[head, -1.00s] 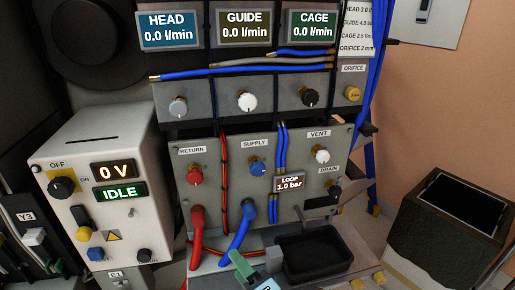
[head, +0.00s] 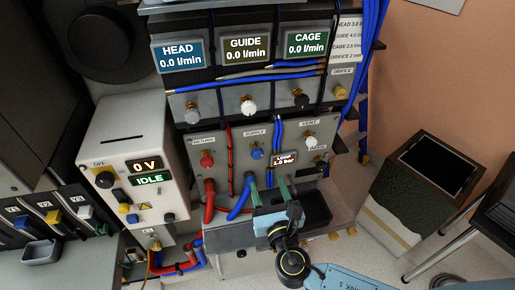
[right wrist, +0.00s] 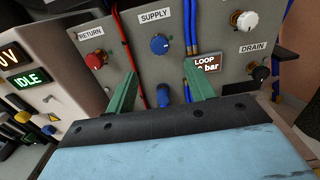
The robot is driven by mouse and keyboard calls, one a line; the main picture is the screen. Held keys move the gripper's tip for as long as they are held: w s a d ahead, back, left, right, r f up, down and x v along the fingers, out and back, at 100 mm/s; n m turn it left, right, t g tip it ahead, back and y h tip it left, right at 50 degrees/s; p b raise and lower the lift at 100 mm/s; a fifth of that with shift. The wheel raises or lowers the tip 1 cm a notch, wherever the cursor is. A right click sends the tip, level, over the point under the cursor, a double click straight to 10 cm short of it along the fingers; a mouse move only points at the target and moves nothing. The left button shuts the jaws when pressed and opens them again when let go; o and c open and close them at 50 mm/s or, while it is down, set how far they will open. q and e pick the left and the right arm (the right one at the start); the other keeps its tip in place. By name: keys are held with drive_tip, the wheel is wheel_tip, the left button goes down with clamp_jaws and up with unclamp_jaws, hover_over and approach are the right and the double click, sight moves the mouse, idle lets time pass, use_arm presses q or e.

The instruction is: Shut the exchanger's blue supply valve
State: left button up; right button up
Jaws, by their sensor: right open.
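The blue supply valve knob (head: 257,153) sits on the grey exchanger panel (head: 226,171) under the SUPPLY label, between the red return knob (head: 207,159) and the white vent knob (head: 311,140). It also shows in the right wrist view (right wrist: 159,44), beyond and between the fingertips. My right gripper (head: 269,183) is open and empty, its two green fingers pointing at the panel just below the supply knob. It appears apart from the knob. My left gripper is not in view.
Blue hoses (head: 278,135) run beside the supply knob, and the LOOP display (head: 284,159) is to its right. A black tray (head: 317,209) lies below the panel. The white power box (head: 137,165) reads 0 V and IDLE at left.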

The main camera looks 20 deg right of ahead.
sight(258, 157)
drive_tip(key=w, duration=1.2)
drive_tip(key=shift+w+d+p, duration=0.15)
drive_tip(key=shift+d+p, duration=0.15)
drive_tip(key=shift+d, duration=0.05)
drive_tip(key=c, duration=1)
